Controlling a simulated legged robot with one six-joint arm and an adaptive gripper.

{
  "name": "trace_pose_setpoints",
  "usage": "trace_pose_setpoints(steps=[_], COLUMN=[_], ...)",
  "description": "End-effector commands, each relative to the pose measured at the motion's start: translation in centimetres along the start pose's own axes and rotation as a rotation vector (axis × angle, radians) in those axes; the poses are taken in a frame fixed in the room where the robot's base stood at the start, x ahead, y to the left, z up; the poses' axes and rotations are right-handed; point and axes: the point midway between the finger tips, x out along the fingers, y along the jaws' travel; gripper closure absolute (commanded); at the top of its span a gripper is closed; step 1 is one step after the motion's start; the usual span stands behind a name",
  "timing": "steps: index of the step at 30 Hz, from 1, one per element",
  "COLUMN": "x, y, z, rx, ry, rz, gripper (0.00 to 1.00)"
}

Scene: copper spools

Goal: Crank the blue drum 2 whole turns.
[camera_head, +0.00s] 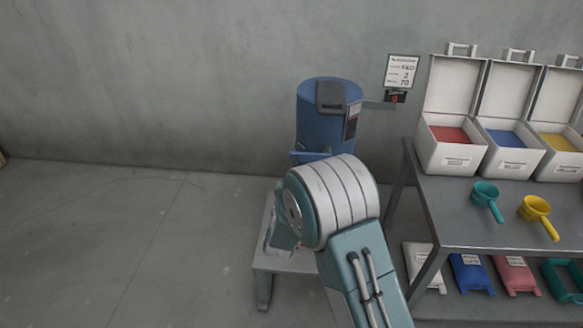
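The blue drum (311,108) stands upright at the centre of the head view, with a dark grey hatch on its upper side and a label panel on its right. A stand (262,290) shows below it. My teal and white arm covers the drum's lower part and much of the stand. No crank handle can be made out. My gripper is hidden behind my arm, so its place relative to the drum cannot be told.
A sign (402,72) and a small red-lit counter (396,97) are beside the drum. A grey table (450,222) at right bears open white boxes (452,160), a teal scoop (486,199) and a yellow scoop (536,210). Bags lie below. The floor at left is clear.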

Motion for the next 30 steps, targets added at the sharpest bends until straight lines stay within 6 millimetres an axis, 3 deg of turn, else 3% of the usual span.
trace_pose_setpoints(steps=[12,18,26,30], x=[7.2,8.6,8.7,8.6], y=[-0.1,-0.1,-0.1,-0.1], z=[0.0,0.0,0.0,0.0], rx=[0.001,0.001,0.001,0.001], ry=[0.002,0.001,0.001,0.001], rz=[0.0,0.0,0.0,-0.001], gripper=[0.28,0.28,0.28,0.9])
